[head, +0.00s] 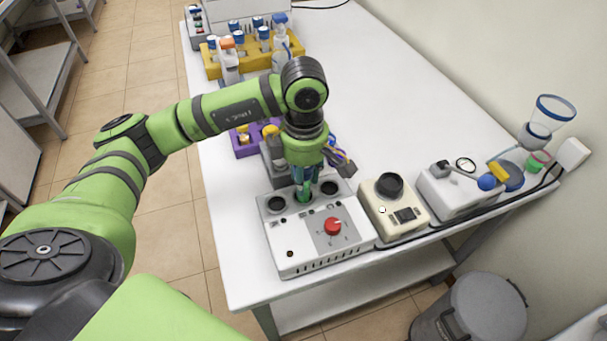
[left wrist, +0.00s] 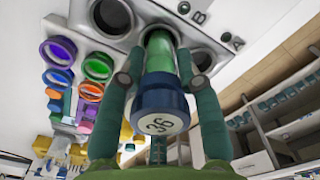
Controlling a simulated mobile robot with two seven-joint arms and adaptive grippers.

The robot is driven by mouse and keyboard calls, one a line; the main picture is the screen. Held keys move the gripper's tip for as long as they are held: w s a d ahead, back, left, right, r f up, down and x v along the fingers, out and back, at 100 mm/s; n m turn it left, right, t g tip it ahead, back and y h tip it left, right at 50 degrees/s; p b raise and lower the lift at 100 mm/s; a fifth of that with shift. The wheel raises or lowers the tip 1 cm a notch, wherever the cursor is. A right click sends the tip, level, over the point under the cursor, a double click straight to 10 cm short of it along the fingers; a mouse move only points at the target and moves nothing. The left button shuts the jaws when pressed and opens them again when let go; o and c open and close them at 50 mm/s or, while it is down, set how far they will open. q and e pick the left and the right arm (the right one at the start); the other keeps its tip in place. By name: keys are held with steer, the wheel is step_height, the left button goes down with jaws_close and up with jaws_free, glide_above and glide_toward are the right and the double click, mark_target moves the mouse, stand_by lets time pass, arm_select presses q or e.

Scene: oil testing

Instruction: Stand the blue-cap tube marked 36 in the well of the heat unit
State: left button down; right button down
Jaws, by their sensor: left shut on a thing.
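The heat unit (head: 290,250) is a white box with a red knob (head: 333,226) and dark round wells in its top. My left gripper (head: 304,186) points down over the middle well, between the two open outer wells. In the left wrist view the blue-cap tube marked 36 (left wrist: 162,105) is between the fingers of my left gripper (left wrist: 160,82), which is shut on it. Its green body runs to the middle well; I cannot tell how deep its end sits. In the head view the fingers largely hide the tube. My right gripper is not in view.
A cream device with a black round top (head: 390,187) stands right of the heat unit. A purple rack (head: 243,146) is behind my left wrist. A yellow rack (head: 212,68) with bottles stands at the back. The table's middle right is clear.

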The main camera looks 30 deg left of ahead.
arm_select(q)
steer(key=c, duration=0.8)
jaws_free()
